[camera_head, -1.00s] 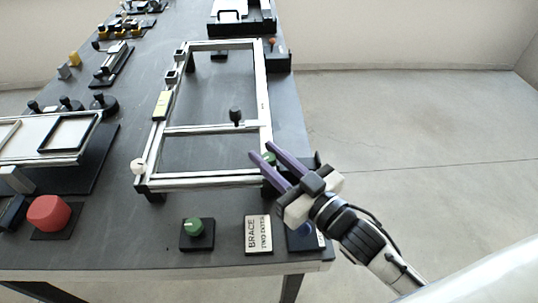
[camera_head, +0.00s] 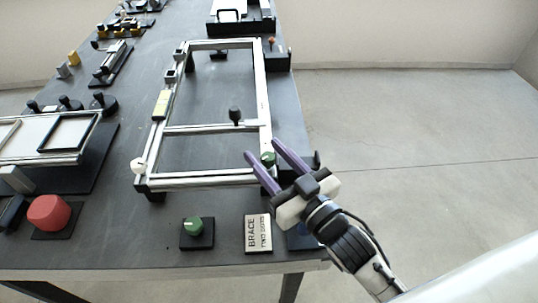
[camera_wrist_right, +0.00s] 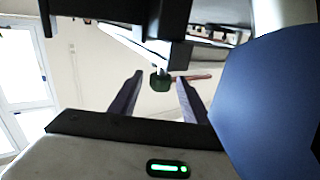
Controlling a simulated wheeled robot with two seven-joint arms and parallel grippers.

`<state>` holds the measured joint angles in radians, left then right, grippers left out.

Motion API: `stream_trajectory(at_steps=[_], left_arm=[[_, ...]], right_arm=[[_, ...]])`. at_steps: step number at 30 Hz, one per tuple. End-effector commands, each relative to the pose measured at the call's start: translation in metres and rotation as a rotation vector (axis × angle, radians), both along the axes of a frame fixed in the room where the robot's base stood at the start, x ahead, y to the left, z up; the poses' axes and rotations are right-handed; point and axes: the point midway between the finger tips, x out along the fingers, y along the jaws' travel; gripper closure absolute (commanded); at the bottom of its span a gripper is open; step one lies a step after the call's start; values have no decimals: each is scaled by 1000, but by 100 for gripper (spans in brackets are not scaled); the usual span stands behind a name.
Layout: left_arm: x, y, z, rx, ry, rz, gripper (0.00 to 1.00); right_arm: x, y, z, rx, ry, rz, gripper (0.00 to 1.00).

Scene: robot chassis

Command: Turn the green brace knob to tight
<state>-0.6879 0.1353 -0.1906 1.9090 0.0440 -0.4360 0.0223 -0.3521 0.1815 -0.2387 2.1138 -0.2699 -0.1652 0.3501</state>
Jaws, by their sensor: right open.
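A small green knob (camera_head: 268,158) sits at the near right corner of the metal frame (camera_head: 210,180). My right gripper (camera_head: 262,149) is open, with its two purple fingers on either side of this knob in the head view. In the right wrist view the green knob (camera_wrist_right: 160,82) shows between the two open fingers, apart from both. A second green knob (camera_head: 193,226) with a pale mark stands on a black base at the table's front. A sign (camera_head: 258,233) reading BRACE TWO DOTS lies beside it. My left gripper is out of view.
A blue knob at the front right corner is mostly hidden by my right arm. A red knob (camera_head: 48,212) stands at the front left. A black upright knob (camera_head: 235,114) sits on the frame's crossbar. The floor at the right is clear.

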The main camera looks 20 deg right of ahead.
Motion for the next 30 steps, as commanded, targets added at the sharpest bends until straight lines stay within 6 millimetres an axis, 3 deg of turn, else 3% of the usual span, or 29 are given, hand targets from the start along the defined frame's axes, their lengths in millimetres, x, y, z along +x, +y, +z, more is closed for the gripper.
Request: stream_trajectory(at_steps=[5,15,21,30], left_arm=[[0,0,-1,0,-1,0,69],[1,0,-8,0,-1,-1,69],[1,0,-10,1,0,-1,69],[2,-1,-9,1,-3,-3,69]], right_arm=[[-9,-3,-2,0,2,0,57],[-67,-17,-3,0,4,0,57],[-92,-23,-2,-1,3,0,57],[-100,-25,0,0,-1,0,57]])
